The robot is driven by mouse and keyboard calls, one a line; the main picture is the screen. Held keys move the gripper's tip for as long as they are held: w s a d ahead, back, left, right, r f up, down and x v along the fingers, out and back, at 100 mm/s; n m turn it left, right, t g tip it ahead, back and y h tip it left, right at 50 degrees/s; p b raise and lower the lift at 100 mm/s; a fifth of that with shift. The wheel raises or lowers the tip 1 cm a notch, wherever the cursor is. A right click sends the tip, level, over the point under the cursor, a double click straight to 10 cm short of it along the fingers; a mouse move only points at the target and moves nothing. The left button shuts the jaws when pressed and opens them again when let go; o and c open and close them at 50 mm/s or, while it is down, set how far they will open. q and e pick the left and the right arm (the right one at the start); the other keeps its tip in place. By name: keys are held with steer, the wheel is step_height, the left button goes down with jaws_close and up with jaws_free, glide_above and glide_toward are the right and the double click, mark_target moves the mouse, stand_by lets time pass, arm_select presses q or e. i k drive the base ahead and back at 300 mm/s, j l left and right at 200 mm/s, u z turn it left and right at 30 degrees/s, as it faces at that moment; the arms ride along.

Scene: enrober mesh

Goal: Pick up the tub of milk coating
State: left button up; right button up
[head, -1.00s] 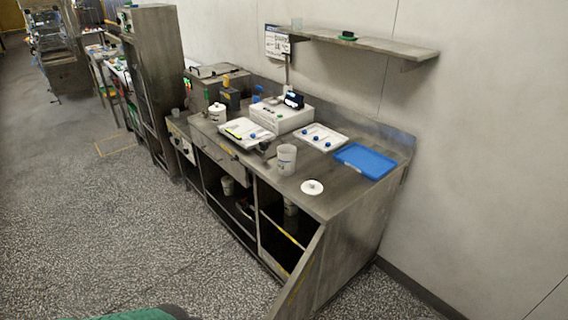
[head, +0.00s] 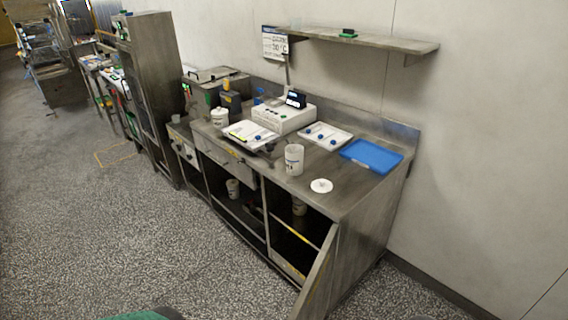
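Several pale tubs show in the head view, and none has a label I can read, so I cannot tell which holds milk coating. An open white tub (head: 294,160) stands upright on the steel counter, with a round white lid (head: 321,185) lying flat to its right. A lidded white tub (head: 219,117) stands at the counter's left end. Two smaller tubs, a left shelf tub (head: 233,188) and a right shelf tub (head: 299,207), stand inside the open cabinet below, partly in shadow. Neither of my grippers is in view.
The steel counter (head: 350,193) also holds a blue tray (head: 371,156), a white tray (head: 326,136) with blue-topped items and a white box device (head: 284,118). A cabinet door (head: 318,272) stands open at the front right. The speckled floor (head: 130,230) in front is clear.

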mark_target(294, 160)
steer(key=i+j, duration=0.15)
steer(key=j, duration=0.2)
steer(key=i+j+z, duration=0.1)
steer(key=j, duration=0.25)
steer(key=i+j, duration=0.2)
steer(key=j, duration=0.15)
steer(key=i+j, duration=0.15)
steer(key=j, duration=0.25)
steer(key=i+j+z, duration=0.1)
steer(key=j, duration=0.25)
